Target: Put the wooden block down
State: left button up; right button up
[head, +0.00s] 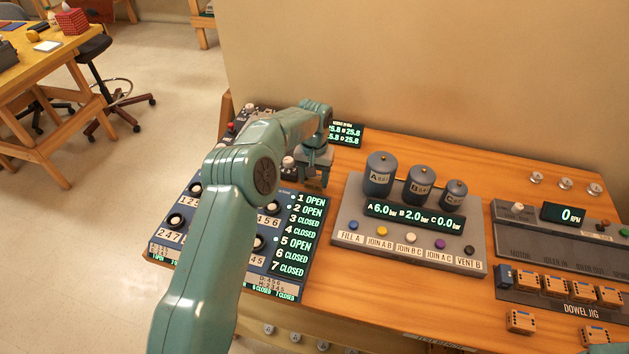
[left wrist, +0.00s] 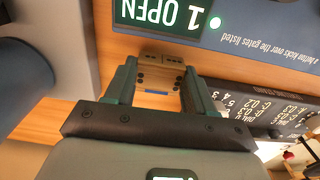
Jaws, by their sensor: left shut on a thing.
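My left gripper (head: 316,172) is low over the wooden table, between the blue switch panel and the grey panel with canisters. In the left wrist view my left gripper (left wrist: 158,88) is shut on the wooden block (left wrist: 160,72), which has dark dots and a blue stripe. The block sits between the two fingers, near the "1 OPEN" display.
The blue switch panel (head: 185,222) is left of the gripper, and the grey canister panel (head: 357,195) is right of it. A small display (head: 346,134) stands behind. A dowel jig (head: 510,293) with several wooden blocks is at the right. Bare table (head: 385,300) shows in front.

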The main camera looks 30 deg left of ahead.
pick_arm(q)
jog(key=shift+f, duration=0.95)
jog(key=shift+f, duration=0.1)
jog(key=shift+f, duration=0.2)
jog(key=o, duration=1)
jog(key=shift+r, duration=0.1)
